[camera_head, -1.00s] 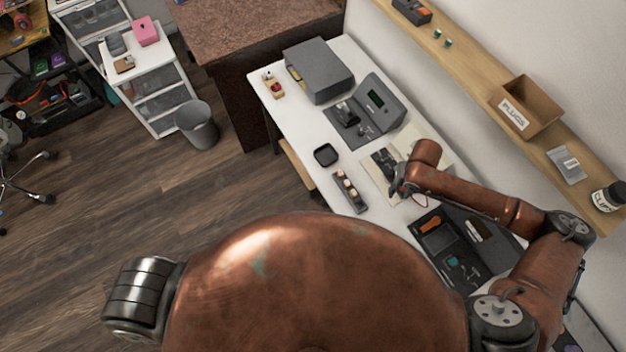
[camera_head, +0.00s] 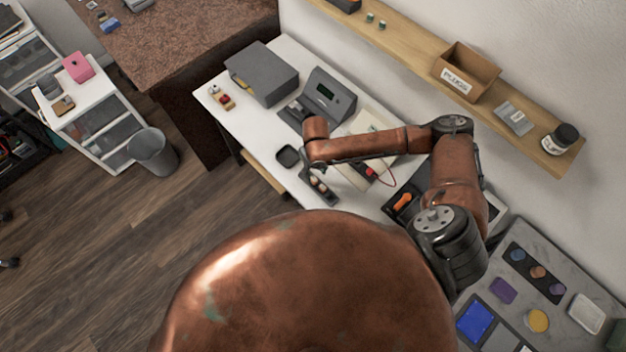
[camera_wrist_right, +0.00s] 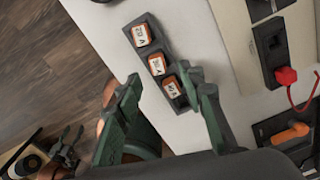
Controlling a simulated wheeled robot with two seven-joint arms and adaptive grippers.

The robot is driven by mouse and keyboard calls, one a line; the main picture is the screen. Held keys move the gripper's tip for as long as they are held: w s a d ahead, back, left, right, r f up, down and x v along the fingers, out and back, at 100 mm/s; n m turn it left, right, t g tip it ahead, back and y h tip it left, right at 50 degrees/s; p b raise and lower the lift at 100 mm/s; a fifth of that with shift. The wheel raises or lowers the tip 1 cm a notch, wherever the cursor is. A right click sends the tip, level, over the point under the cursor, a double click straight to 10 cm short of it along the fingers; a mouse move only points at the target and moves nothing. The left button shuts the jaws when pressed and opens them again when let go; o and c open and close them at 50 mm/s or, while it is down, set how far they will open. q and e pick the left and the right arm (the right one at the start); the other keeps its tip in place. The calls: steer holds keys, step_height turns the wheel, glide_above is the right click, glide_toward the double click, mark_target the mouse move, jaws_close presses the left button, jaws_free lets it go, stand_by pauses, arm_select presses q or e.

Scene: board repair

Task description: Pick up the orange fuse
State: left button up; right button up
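Three orange fuses with white labels sit in a row in a dark grey holder (camera_wrist_right: 167,45) in the right wrist view: a far one (camera_wrist_right: 141,35), a middle one (camera_wrist_right: 157,65) and a near one (camera_wrist_right: 172,88). The holder also shows in the head view (camera_head: 331,198), partly hidden by my right gripper (camera_head: 309,172). In the right wrist view my right gripper (camera_wrist_right: 162,82) is open, its green fingers apart and empty. The near fuse appears close to the right finger; contact cannot be told.
A grey device (camera_head: 325,95) and a grey box (camera_head: 262,75) stand behind. A red plug with a cable (camera_wrist_right: 285,75) and an orange-handled switch (camera_wrist_right: 290,135) are at right.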

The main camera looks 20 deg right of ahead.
mark_target(315, 180)
steer(key=shift+s+a+f, duration=0.1)
steer(key=shift+a+f, duration=0.05)
steer(key=shift+f, duration=2.2)
steer(key=shift+c, duration=0.6)
jaws_close()
steer(key=shift+r, duration=0.55)
step_height(315, 180, up, 2)
steer(key=shift+a+r, duration=0.1)
steer(key=shift+r, duration=0.1)
steer(key=s+a+r, duration=0.9)
steer(key=s, duration=0.1)
steer(key=shift+a+r+b, duration=0.3)
steer(key=shift+a+b, duration=0.05)
steer(key=shift+a, duration=0.05)
